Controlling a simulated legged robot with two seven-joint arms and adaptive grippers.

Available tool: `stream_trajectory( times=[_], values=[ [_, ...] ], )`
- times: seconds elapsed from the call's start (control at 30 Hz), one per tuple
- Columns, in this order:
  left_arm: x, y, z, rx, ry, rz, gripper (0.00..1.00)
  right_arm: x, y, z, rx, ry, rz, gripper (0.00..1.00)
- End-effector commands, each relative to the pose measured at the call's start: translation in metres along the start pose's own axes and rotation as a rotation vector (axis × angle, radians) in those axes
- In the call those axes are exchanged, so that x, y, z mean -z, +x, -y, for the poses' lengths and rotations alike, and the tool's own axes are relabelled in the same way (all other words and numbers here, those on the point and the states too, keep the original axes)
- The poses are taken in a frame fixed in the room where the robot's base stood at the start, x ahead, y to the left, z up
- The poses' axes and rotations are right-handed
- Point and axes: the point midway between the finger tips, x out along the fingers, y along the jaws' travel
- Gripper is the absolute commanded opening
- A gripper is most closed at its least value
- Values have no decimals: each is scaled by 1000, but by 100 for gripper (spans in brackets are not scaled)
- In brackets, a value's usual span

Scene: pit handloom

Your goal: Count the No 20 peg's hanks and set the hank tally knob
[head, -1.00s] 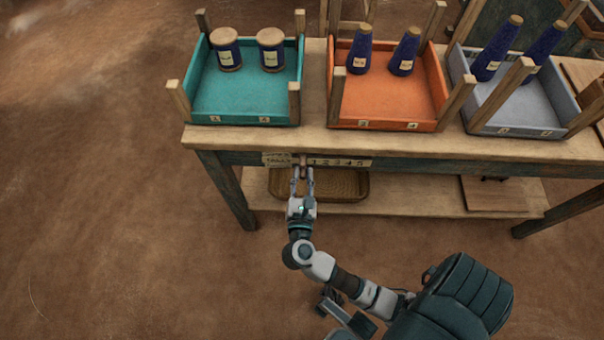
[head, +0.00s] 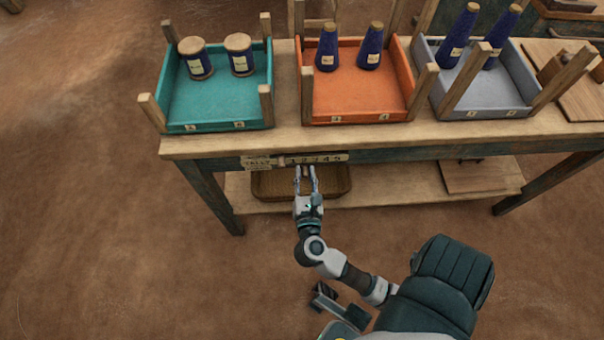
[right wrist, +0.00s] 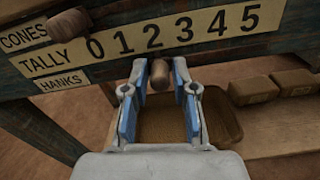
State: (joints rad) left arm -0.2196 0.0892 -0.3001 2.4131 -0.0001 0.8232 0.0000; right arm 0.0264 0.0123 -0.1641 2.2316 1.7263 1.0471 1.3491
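The cream tally strip (right wrist: 165,38) runs along the front edge of the bench, marked CONES, TALLY, HANKS and 0 to 5; it also shows in the head view (head: 325,159). A brown wooden knob (right wrist: 160,76) sticks out below the strip, seemingly under the 2. My right gripper (right wrist: 160,92) is open, its blue-padded fingers on either side of this knob with gaps showing. In the head view the right gripper (head: 305,174) is just below the strip. A second knob (right wrist: 68,25) sits at the CONES row, farther left. No peg or hanks are identifiable. My left gripper is not in view.
On the bench stand a teal tray (head: 215,126), an orange tray (head: 355,118) and a grey tray (head: 490,113), each with two blue yarn packages. Beneath are a lower shelf (head: 400,187) and a brown basket (right wrist: 228,120). The floor at left is clear.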

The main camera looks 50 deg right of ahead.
Motion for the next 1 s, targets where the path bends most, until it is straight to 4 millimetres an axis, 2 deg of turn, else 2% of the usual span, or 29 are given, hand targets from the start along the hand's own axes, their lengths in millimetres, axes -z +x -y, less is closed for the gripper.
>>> stream_trajectory(
  times=[0.33,0.47,0.8,1.0],
  values=[
    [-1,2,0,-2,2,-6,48,0,-1,0,-1,-2,0,45],
    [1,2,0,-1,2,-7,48,1,-11,-1,-2,-2,-3,45],
    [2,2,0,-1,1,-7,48,2,-82,0,0,-3,-6,45],
    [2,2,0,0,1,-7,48,2,-112,0,0,-3,-3,45]
  ],
)
